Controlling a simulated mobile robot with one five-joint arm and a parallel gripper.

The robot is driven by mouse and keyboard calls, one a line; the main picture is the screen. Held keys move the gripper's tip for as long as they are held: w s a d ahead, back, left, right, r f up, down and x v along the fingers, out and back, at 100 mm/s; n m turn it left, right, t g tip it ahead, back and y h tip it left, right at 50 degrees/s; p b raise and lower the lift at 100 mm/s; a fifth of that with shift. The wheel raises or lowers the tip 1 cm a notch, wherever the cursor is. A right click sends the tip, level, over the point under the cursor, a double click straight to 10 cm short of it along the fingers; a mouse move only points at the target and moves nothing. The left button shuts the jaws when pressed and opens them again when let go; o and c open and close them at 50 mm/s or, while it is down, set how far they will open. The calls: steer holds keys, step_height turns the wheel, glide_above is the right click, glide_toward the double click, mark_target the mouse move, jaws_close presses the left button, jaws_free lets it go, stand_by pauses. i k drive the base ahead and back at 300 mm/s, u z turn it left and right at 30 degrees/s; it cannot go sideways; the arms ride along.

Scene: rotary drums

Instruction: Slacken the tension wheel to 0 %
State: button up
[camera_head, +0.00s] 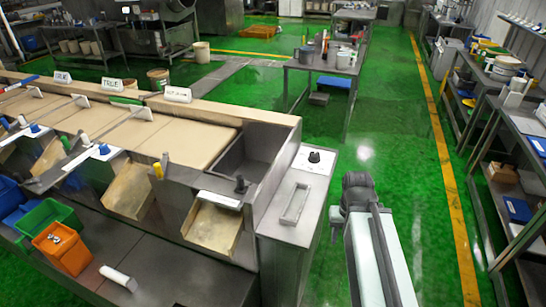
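A small dark round knob (314,156) stands on a white marked plate on top of the grey metal cabinet (287,240) at the right end of the machine. I cannot tell whether this knob is the tension wheel, and the marks are too small to read. No tension percentage is readable. My own arm shows at lower right, beside the cabinet and apart from the knob. I cannot make out my gripper's fingers.
The machine has beige flat decks (190,131), a grey open bin (252,150) and sloping chutes (213,228). An orange bin (62,248) and green bin (45,218) stand at left. A grey table (325,66) stands behind; shelves line the right. Green floor (395,150) is clear between.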

mark_target(314, 158)
steer(key=u, duration=0.15)
steer(key=i, duration=1)
steer(key=z, duration=0.05)
